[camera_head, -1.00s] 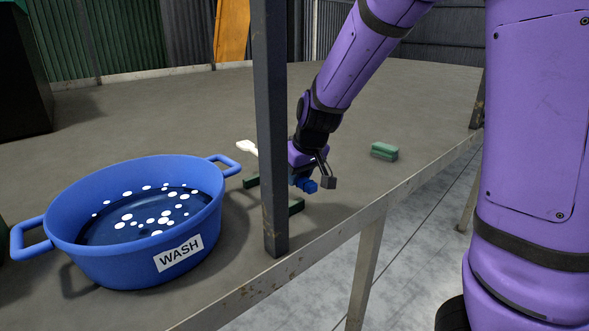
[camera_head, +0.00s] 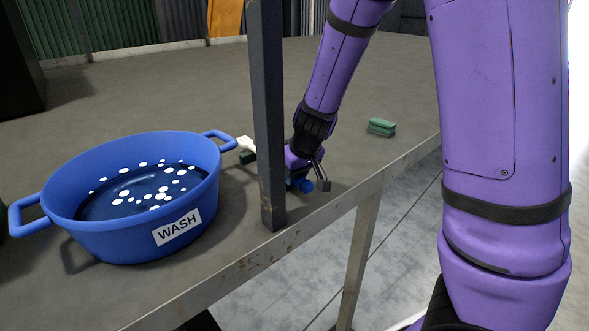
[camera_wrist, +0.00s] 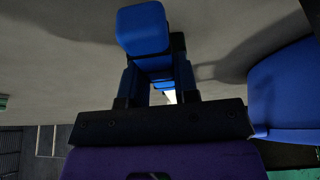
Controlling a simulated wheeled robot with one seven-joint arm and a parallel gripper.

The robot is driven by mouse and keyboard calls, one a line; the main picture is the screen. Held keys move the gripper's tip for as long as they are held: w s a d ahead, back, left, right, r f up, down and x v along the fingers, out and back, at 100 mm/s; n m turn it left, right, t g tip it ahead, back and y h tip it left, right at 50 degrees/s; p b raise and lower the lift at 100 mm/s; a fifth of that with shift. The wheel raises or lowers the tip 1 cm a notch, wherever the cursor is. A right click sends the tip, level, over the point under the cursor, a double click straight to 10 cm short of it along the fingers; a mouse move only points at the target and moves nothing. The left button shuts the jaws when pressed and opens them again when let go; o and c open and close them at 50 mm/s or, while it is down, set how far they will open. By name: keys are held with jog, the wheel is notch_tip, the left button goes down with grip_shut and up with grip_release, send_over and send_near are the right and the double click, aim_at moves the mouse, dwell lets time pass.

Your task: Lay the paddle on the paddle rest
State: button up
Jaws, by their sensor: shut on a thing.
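My gripper (camera_head: 310,180) is shut on the blue handle of the paddle (camera_head: 302,185), low over the table just right of the dark post. The paddle's white end (camera_head: 246,144) shows left of the post, directly above a green block of the paddle rest (camera_head: 247,158). I cannot tell whether the paddle touches it. The post and gripper hide the middle of the paddle and the rest's other block. In the wrist view, the blue handle (camera_wrist: 143,28) lies between the two fingers (camera_wrist: 156,82).
A blue tub (camera_head: 190,205) labelled WASH, holding dark liquid with white spots, stands left of the rest. The dark upright post (camera_head: 268,120) stands at the table's front edge. A green block (camera_head: 381,128) lies right on the otherwise clear table (camera_head: 370,85).

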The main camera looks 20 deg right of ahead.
dwell(0.4)
jog(key=o, duration=1)
jog(key=shift+v, duration=5.35)
jog(key=shift+s, duration=0.1)
jog(key=s+d+r+m, duration=0.1)
jog(key=s+r, duration=0.2)
jog(key=s, duration=0.4)
jog(key=s+d+r+m, duration=0.1)
jog(key=s+r, duration=0.3)
jog(key=s, duration=0.4)
jog(key=s+d+r+t+h, duration=0.1)
jog(key=s+r, duration=0.2)
jog(key=s, duration=0.4)
jog(key=shift+s+d+r+m, duration=0.15)
jog(key=shift+s+r+m, duration=0.15)
jog(key=shift+r+m, duration=0.1)
